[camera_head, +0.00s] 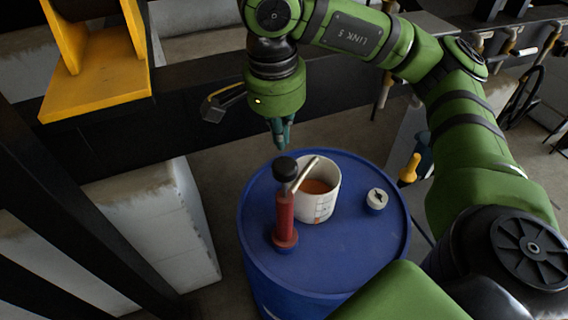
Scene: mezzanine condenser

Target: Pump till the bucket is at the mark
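A red hand pump (284,218) with a black knob (285,168) stands upright on the blue drum (352,262). Its pale spout (305,174) reaches over a white bucket (327,205) beside it on the drum top. Orange-brown liquid (316,187) shows inside the bucket, below the rim. Small marks show on the bucket's front wall, too small to read. My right gripper (281,143) points down just behind and above the pump knob, apart from it. Its teal fingers look closed together, with nothing between them. My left gripper is out of view.
A small white-and-blue cap (376,200) sits on the drum's right side. A yellow-handled tool (409,170) is right of the drum. Dark beams, a yellow bracket (98,75) and a pale block (165,225) lie left. Pipes with valves run at upper right.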

